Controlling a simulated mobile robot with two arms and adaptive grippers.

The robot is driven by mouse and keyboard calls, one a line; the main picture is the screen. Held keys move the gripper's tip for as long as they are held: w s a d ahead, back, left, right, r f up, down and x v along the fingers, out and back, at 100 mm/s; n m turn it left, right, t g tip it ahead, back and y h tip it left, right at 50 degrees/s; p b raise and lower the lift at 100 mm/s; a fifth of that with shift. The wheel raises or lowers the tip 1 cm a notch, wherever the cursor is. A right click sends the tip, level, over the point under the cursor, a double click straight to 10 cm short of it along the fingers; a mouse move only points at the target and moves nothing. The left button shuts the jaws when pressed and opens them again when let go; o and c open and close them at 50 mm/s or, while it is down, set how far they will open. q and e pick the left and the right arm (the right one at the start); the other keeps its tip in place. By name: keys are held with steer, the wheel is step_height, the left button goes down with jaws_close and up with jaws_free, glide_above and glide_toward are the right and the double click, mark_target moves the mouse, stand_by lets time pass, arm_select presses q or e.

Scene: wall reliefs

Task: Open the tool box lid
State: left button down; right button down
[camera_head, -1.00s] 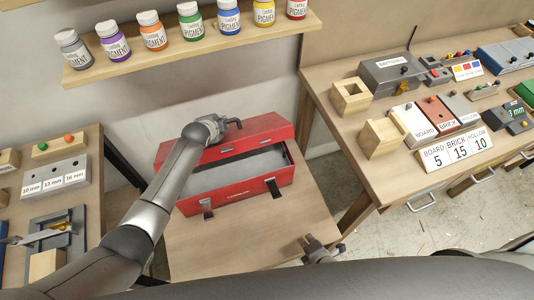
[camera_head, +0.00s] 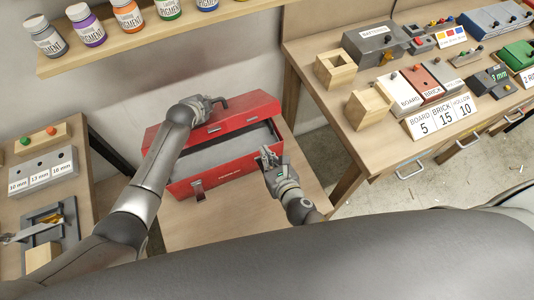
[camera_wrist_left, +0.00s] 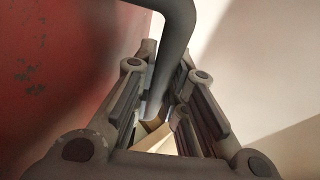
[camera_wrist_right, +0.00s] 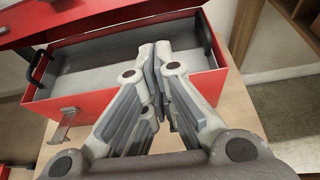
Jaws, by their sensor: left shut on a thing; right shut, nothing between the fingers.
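The red tool box (camera_head: 212,172) stands on a small wooden table. Its lid (camera_head: 250,108) is raised at the back, so the grey interior (camera_head: 228,149) shows. My left gripper (camera_head: 205,105) is at the lid's top, shut on the dark lid handle (camera_wrist_left: 176,45), with the red lid at the left of the left wrist view. My right gripper (camera_head: 267,156) is shut and empty at the box's front right; it also shows in the right wrist view (camera_wrist_right: 153,52), in front of the open box. A front latch (camera_head: 198,189) hangs at the left; the right latch is hidden.
A shelf of pigment jars (camera_head: 150,38) is on the wall above the box. A workbench (camera_head: 345,150) with blocks and labelled parts stands at right, another bench (camera_head: 75,190) at left. The small table's front (camera_head: 215,228) is bare.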

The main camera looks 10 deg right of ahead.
mark_target(251, 123)
steer(key=w+a, duration=0.1)
steer(key=w, duration=0.7)
steer(key=shift+w+a+r, duration=0.25)
steer(key=shift+a+r, duration=0.1)
steer(key=shift+w+r, duration=0.45)
steer(key=shift+r, duration=0.2)
arm_select(q)
steer(key=shift+f, duration=0.1)
steer(key=c, duration=1.7)
jaws_free()
arm_select(e)
steer(key=shift+r, duration=0.1)
steer(key=shift+a, duration=0.1)
